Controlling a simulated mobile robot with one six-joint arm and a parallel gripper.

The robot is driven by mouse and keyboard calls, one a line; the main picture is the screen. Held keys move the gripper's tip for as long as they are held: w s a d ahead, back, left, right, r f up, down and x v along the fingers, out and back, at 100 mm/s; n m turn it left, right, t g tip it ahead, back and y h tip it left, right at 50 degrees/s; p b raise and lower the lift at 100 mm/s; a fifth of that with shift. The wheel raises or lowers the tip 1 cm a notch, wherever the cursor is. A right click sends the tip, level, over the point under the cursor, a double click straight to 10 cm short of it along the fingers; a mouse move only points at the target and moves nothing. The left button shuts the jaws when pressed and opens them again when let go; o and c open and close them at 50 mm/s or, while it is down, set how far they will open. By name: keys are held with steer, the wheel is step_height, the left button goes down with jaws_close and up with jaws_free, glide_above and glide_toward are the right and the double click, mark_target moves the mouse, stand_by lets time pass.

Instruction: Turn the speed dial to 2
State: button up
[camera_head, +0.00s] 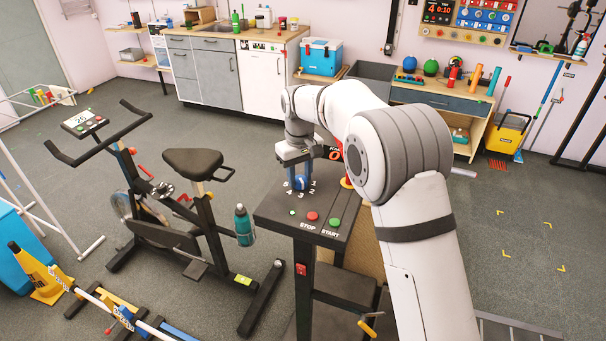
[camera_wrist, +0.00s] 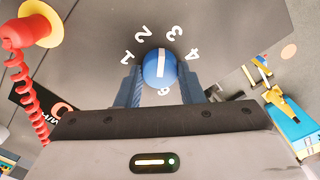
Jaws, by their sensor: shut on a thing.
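The speed dial (camera_wrist: 160,68) is a round blue knob with a white line, on a dark console top. White numerals 1, 2, 3 and 4 curve around it in the wrist view, with another partly hidden numeral below. The line runs upright in that view, its upper end toward the gap between 2 and 3. My gripper (camera_wrist: 160,78) has one blue finger on each side of the dial and is shut on it. In the head view, the dial (camera_head: 301,184) sits under my gripper (camera_head: 297,178), partly covered by the fingers.
The console (camera_head: 268,207) also carries a red STOP button (camera_head: 312,216) and a green START button (camera_head: 335,222). A red knob with a coiled cord (camera_wrist: 18,62) stands near the gripper in the wrist view. An exercise bike (camera_head: 190,165) stands left of the console.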

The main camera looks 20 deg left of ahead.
mark_target(300, 179)
steer(key=n, duration=0.6)
steer(key=shift+s+d+f, duration=0.1)
steer(key=shift+s+f, duration=0.05)
steer(key=shift+f, duration=0.1)
steer(key=shift+n, duration=0.3)
steer(key=o, duration=1)
steer(key=shift+r, duration=0.15)
steer(key=shift+r, duration=0.2)
step_height(300, 179, up, 8)
steer(key=shift+f+b, duration=0.25)
steer(key=shift+b, duration=0.15)
